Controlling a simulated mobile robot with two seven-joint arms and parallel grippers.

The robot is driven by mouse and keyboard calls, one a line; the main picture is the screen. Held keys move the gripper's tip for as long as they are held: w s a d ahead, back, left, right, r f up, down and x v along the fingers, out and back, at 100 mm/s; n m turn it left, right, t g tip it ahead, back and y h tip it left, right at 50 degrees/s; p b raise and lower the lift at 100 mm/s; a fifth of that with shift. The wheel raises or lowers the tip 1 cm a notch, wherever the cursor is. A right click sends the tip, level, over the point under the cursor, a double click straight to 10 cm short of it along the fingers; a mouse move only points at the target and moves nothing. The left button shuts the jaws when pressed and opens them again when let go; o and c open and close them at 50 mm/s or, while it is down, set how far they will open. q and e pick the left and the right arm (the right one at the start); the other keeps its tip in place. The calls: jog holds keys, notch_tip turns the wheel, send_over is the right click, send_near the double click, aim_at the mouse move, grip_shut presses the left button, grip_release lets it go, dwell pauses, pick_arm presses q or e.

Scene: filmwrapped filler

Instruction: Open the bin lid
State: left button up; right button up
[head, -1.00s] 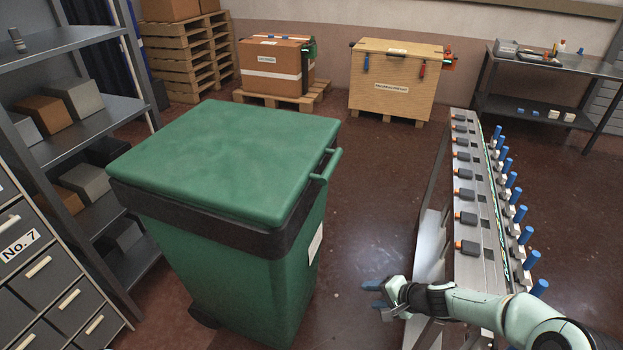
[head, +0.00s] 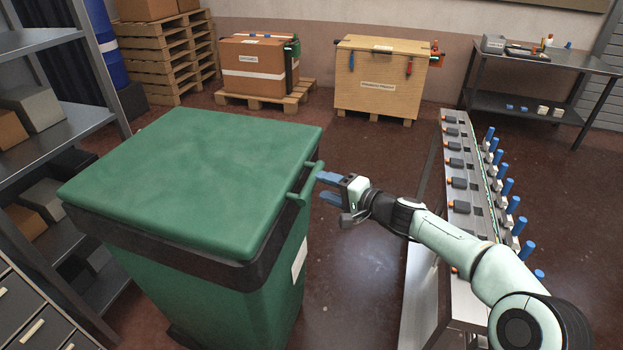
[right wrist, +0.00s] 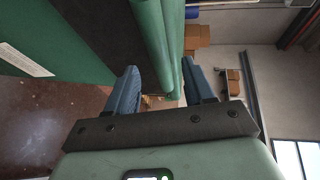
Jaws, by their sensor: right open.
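The green bin (head: 215,290) stands left of the middle in the head view, with a black band under its top. Its green lid (head: 200,170) lies flat and closed. A green bar handle (head: 306,184) runs along the lid's right side. My right gripper (head: 322,187) is open beside the handle, its blue fingers pointing left at it. In the right wrist view the handle (right wrist: 174,45) shows in the gap between the spread fingers (right wrist: 163,85); I cannot tell whether they touch it. My left gripper is not in view.
A long narrow rack with blue-handled items (head: 460,200) stands right, near my right arm. Grey shelving (head: 85,115) stands close on the bin's left. A wooden crate (head: 385,85), a cardboard box (head: 255,75) and a table (head: 545,60) are at the back.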

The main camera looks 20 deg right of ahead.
aim_at(311, 178)
jog(key=p+x, duration=0.1)
jog(key=x, duration=0.4)
jog(key=shift+w+a+p, duration=0.1)
jog(key=shift+w+p, duration=0.15)
jog(key=shift+p, duration=0.05)
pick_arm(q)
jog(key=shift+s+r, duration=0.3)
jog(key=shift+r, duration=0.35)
